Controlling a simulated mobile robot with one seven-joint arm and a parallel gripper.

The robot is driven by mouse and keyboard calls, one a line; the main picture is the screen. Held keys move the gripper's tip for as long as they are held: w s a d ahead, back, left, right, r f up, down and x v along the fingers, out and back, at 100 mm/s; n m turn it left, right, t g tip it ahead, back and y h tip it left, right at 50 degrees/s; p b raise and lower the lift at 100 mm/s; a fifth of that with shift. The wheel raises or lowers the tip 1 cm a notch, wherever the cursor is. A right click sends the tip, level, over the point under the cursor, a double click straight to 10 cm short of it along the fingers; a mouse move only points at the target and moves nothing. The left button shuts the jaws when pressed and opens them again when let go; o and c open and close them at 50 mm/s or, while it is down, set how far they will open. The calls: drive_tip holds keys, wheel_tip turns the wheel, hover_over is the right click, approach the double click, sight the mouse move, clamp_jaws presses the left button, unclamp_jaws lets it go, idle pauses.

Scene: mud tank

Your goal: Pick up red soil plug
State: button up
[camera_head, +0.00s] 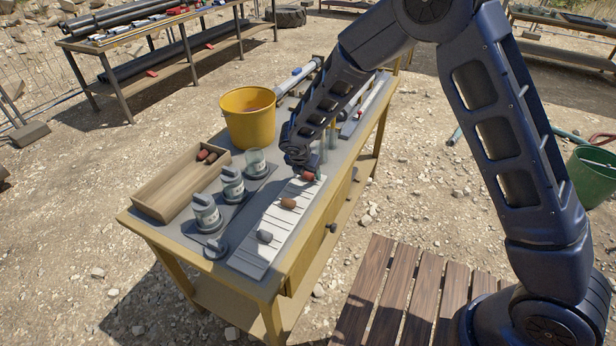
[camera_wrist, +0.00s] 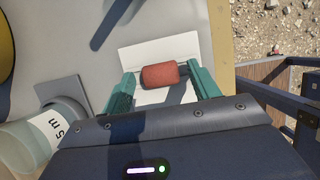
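The red soil plug (camera_head: 309,176) lies at the far end of a white, line-marked board (camera_head: 259,252) on the table. In the wrist view the red plug (camera_wrist: 160,75) is a short rust-red cylinder lying across the picture between my two teal fingers. My gripper (camera_wrist: 161,78) is open, with one finger beside each end of the plug. A narrow gap shows at the left end; contact at the right end is hard to tell. A brown plug (camera_head: 288,203) and a grey plug (camera_head: 264,236) lie nearer on the same board.
Glass jars (camera_head: 232,184) stand left of the board, one also at lower left in the wrist view (camera_wrist: 45,130). A wooden tray (camera_head: 172,190) holding reddish plugs and a yellow bucket (camera_head: 249,118) stand farther left and back. The table's right edge is close to the board.

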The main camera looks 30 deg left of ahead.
drive_tip(key=c, duration=0.9)
drive_tip(key=shift+o, duration=0.2)
drive_tip(key=shift+r, duration=0.1)
